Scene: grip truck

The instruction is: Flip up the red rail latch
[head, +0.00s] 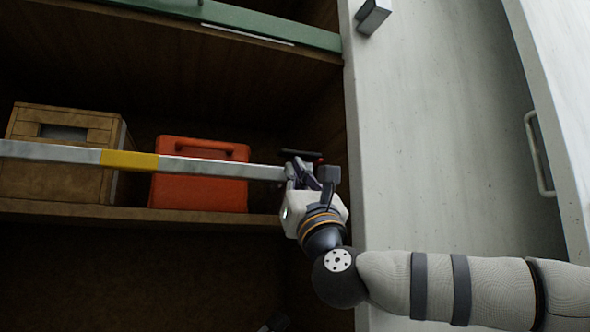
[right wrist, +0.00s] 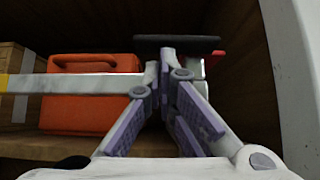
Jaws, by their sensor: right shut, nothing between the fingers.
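The red latch shows only as a small red piece (head: 321,160) at the right end of the grey rail (head: 215,168) in the head view. In the right wrist view the red piece (right wrist: 213,61) sits just beyond my fingertips, under a black bar (right wrist: 200,42). Most of the latch is hidden behind my gripper and the bar. My right gripper (head: 305,172) is shut and empty at the rail's right end. Its fingers (right wrist: 166,75) overlap the rail end in the wrist view; I cannot tell if they touch it. My left gripper does not show clearly.
An orange case (head: 198,192) and a brown box (head: 62,180) stand on the shelf behind the rail. A white wall panel (head: 430,150) and a door with a handle (head: 540,155) are on the right. A small grey piece (head: 274,322) at the bottom edge is unclear.

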